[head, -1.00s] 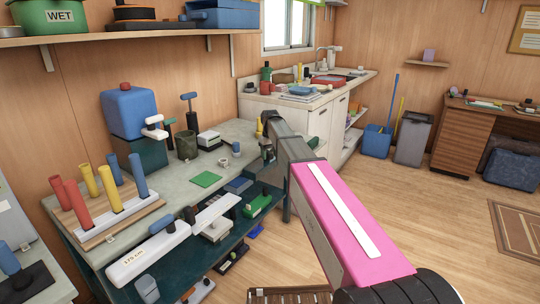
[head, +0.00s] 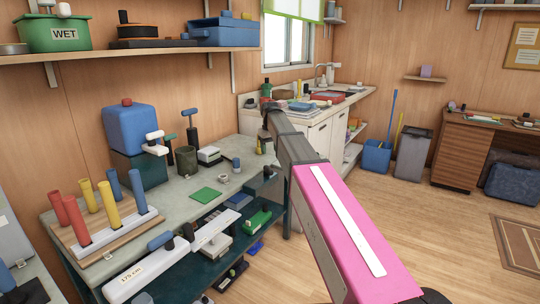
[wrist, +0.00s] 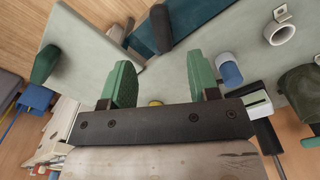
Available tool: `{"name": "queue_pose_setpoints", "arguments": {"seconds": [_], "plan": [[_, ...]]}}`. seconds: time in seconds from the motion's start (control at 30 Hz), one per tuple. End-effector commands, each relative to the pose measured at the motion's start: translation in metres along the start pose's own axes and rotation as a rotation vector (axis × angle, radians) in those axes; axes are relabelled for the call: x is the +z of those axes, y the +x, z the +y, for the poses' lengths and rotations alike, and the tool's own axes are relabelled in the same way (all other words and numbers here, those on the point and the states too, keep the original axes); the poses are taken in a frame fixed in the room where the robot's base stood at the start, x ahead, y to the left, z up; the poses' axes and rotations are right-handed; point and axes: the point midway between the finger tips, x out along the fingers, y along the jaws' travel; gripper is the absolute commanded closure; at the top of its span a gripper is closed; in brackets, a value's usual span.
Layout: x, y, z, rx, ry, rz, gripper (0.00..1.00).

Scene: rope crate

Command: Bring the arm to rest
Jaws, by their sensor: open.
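My arm reaches away from me in the head view, pink with a white strip, then grey towards its end. My gripper is at the far end, near the bench's far right corner; its fingers are hard to make out there. In the wrist view my gripper (wrist: 162,82) is open, its two green finger pads apart with nothing held between them. The grey-topped bench (head: 240,160) lies beyond the fingers. A small yellow thing (wrist: 155,103) shows low between the pads, mostly hidden by the gripper body.
On the bench are a blue box-shaped container (head: 130,130), a dark green cup (head: 186,159), a green square (head: 206,195) and a rack of coloured pegs (head: 115,235). A sink counter (head: 315,115) stands behind.

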Motion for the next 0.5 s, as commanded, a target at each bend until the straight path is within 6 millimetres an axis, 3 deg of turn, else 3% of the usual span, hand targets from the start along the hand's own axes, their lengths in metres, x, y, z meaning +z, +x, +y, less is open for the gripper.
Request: {"name": "queue_pose_setpoints", "arguments": {"seconds": [0.33, 0.43, 0.5], "plan": [[0.002, 0.001, 0.000, 0.000, 0.001, 0.000, 0.45], [0.013, 0.014, 0.003, 0.000, 0.012, -0.002, 0.45], [0.028, 0.034, 0.006, -0.001, 0.029, -0.003, 0.45]]}}
